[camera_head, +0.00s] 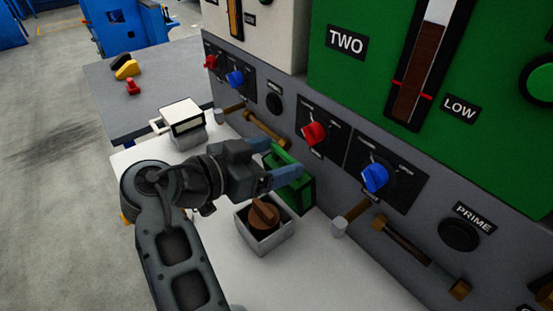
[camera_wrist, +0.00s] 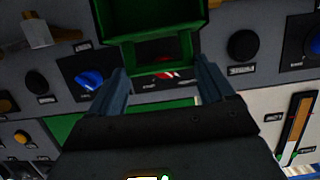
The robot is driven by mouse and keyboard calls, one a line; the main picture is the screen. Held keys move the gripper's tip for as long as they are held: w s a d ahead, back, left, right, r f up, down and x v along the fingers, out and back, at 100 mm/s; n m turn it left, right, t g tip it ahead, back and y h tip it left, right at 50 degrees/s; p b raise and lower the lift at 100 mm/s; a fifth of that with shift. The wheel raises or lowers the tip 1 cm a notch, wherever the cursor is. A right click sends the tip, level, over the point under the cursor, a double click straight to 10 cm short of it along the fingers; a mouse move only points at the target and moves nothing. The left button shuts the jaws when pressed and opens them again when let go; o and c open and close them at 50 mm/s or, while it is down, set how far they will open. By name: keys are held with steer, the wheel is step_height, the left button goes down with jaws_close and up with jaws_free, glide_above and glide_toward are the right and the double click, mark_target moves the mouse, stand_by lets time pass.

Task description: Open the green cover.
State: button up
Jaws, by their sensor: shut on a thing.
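The green cover (camera_head: 303,196) belongs to a small green box on the white shelf, close to the grey panel. My gripper (camera_head: 281,164) reaches it from the left, its two blue-grey fingers closed on a green part near the top.
A pale open box with a brown knob (camera_head: 264,214) stands just in front. A white box (camera_head: 183,120) is farther left. Red (camera_head: 313,133) and blue (camera_head: 375,177) knobs and a brass-ended handle (camera_head: 410,245) stick out from the panel. The shelf's front is clear.

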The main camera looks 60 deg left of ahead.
steer(key=shift+s+f, duration=0.15)
steer(key=shift+f, duration=0.3)
steer(key=o, duration=1.2)
steer(key=shift+o, duration=0.9)
steer(key=shift+r, duration=0.15)
steer(key=b+v, duration=0.1)
steer(key=v, duration=0.6)
steer(key=shift+s, duration=0.3)
steer(key=shift+r, duration=0.1)
